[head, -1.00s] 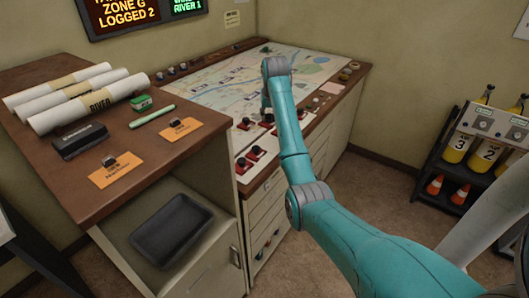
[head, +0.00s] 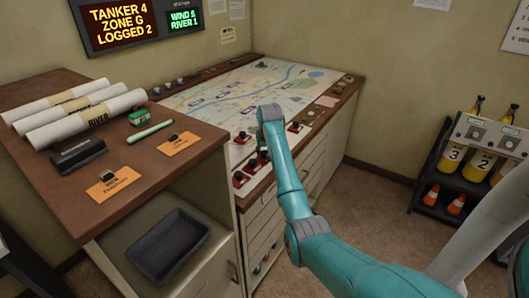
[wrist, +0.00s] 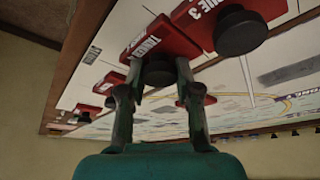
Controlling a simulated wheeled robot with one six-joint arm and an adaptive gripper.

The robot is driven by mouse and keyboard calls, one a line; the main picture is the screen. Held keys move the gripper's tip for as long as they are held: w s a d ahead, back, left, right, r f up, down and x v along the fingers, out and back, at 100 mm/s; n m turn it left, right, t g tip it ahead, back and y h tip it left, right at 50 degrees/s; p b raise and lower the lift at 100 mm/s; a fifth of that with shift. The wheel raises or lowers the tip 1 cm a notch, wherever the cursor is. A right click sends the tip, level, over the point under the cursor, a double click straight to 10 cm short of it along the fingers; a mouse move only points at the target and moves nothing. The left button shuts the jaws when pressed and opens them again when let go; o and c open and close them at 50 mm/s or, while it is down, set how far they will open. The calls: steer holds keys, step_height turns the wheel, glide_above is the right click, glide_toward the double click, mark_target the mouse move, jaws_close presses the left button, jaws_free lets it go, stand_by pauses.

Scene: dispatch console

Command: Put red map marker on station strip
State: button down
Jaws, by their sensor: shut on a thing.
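My gripper (wrist: 158,82) has both fingers closed around the black knob (wrist: 158,73) of a red map marker (wrist: 160,38) in the wrist view. Its white label starts with "TANKER"; the rest is hard to read. Another red marker (wrist: 235,25), whose label ends in 3, is beside it. In the head view the arm covers much of the gripper and the held marker. Several red markers with black knobs stand along the map's near edge, such as one at the front (head: 240,178). A pale strip (head: 236,157) runs under them; I cannot tell whether it is the station strip.
The map (head: 215,100) lies on the console. To its left, a higher wooden top (head: 35,165) carries rolled maps (head: 85,117), a black stapler-like block (head: 78,154) and orange cards (head: 180,144). A dark tray (head: 168,245) is below. A bottle rack (head: 480,150) stands at right.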

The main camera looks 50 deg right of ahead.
steer(key=shift+f, duration=0.1)
steer(key=c, duration=0.8)
jaws_free()
steer(key=v, duration=1.2)
